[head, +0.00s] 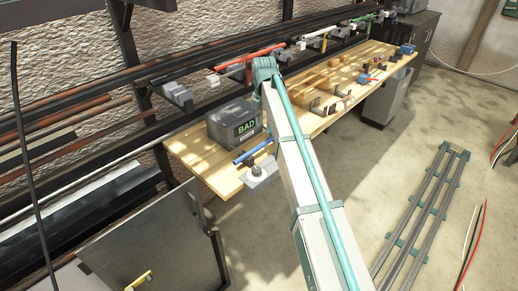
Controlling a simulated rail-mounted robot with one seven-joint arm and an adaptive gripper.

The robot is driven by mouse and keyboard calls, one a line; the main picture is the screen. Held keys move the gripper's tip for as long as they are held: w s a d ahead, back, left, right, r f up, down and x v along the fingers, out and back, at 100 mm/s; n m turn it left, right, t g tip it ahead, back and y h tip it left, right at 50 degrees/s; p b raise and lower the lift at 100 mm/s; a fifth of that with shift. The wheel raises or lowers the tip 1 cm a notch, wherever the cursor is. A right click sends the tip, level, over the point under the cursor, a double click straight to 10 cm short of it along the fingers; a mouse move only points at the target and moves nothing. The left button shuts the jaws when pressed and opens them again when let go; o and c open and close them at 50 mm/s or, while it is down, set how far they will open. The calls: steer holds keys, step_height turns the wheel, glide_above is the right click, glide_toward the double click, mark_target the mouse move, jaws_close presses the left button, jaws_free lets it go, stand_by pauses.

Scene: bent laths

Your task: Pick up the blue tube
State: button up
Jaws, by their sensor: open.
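The blue tube (253,152) is a short, bright blue rod near the front edge of the wooden workbench (190,150), at its left end. It lies slanted, with its right end close to my arm. My white and teal arm rises from the bottom right to a teal joint above the bench, to the right of the tube. I cannot make out my gripper; it seems hidden behind the arm or too small to tell.
A grey box marked BAD (234,123) stands just behind the tube. Wooden blocks (318,82) and small tools lie farther right on the bench. Racks of dark bars run along the wall. A grey cabinet (160,245) stands front left. A metal frame (425,205) lies on the floor.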

mark_target(260, 145)
steer(key=shift+n, duration=0.3)
steer(key=shift+a+f+p, duration=0.25)
steer(key=shift+f+p, duration=0.4)
steer(key=shift+f, duration=0.95)
steer(key=shift+a+f+p, duration=0.2)
steer(key=shift+f+p, duration=0.4)
steer(key=shift+f, duration=0.95)
steer(key=shift+a+f+p, duration=0.25)
steer(key=shift+f+p, duration=0.4)
steer(key=shift+f, duration=0.95)
jaws_close()
